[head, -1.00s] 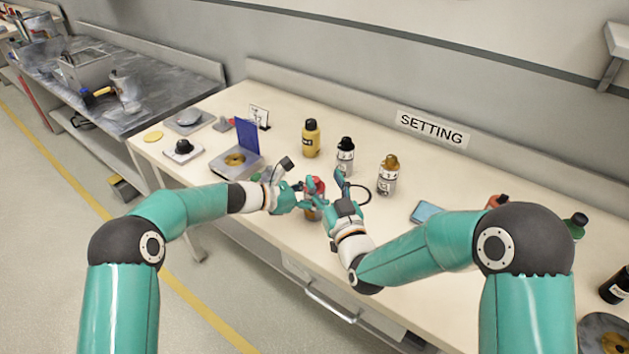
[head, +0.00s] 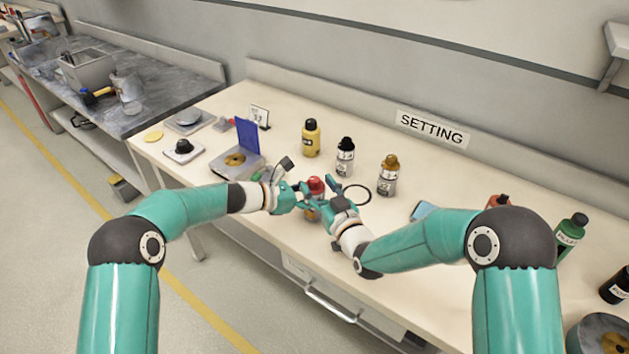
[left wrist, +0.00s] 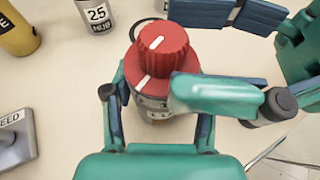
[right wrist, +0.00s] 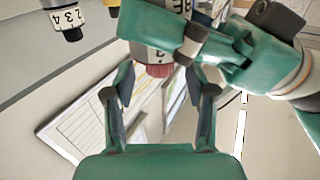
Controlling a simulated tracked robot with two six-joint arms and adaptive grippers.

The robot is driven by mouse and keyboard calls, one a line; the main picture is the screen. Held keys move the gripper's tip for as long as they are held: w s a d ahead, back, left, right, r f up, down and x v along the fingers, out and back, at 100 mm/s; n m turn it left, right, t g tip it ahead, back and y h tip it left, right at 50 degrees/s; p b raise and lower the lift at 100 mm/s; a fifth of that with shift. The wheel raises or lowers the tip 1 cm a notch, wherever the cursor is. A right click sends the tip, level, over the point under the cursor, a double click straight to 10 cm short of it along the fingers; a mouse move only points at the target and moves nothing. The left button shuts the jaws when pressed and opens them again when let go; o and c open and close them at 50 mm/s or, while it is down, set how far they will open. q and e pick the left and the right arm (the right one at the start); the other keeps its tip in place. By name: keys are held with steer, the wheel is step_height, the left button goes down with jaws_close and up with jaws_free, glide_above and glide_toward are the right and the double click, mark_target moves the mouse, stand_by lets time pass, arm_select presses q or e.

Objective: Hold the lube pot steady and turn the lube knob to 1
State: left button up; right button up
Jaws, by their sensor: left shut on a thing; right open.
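The lube pot, with a red knob (head: 316,186) on top, stands near the front of the bench between my two grippers. In the left wrist view the knob (left wrist: 160,50) shows a white mark on top; a white line shows on the red collar below. My left gripper (head: 301,197) is shut around the pot body (left wrist: 155,106). My right gripper (head: 327,196) is open, its fingers on either side of the knob. In the right wrist view the knob (right wrist: 152,69) lies between these fingertips, with no clear grip. The pot's scale numbers are mostly hidden.
Behind stand a yellow bottle (head: 311,140) and two silver bottles with a black cap (head: 345,158) and brown cap (head: 388,177). A black ring (head: 356,186) lies right of the pot. A box with a raised blue lid (head: 248,138) sits to the left.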

steer(key=shift+x, duration=1.25)
steer(key=shift+c, duration=0.2)
jaws_close()
